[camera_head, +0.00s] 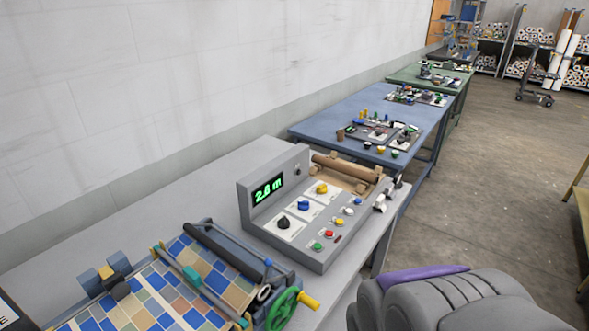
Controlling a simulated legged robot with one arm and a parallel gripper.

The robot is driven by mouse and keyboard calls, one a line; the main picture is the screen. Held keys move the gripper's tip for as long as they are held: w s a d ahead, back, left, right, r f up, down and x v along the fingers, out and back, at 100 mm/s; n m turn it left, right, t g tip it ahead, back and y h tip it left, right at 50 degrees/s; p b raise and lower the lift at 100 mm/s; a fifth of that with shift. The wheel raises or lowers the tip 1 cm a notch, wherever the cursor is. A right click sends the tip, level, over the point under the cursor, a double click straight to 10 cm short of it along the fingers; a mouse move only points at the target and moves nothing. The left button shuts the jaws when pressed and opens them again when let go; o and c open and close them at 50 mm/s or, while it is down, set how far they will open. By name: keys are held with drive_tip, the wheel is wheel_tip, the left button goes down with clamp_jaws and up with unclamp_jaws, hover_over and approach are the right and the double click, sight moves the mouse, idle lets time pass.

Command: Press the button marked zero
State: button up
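A grey control console (262,223) stands on the grey table. Its upright back carries a dark display (268,188) with green digits that look like 2.6 m or 2.8 m. On its sloped face are a black knob (282,222), a blue knob (304,206) and a yellow knob (321,188) on white plates. Along the front edge are a green button (317,246), a red button (329,234), a yellow button (339,222) and pale buttons (348,211) farther right. Their labels are too small to read, so I cannot tell which is marked zero. My gripper is not in view.
A roller machine with patterned tile-like sheet (146,300) and a green handwheel (282,309) sits left of the console. A brown roll (346,167) lies behind it. A blue table (340,108) stands farther back. The floor (480,190) to the right is open.

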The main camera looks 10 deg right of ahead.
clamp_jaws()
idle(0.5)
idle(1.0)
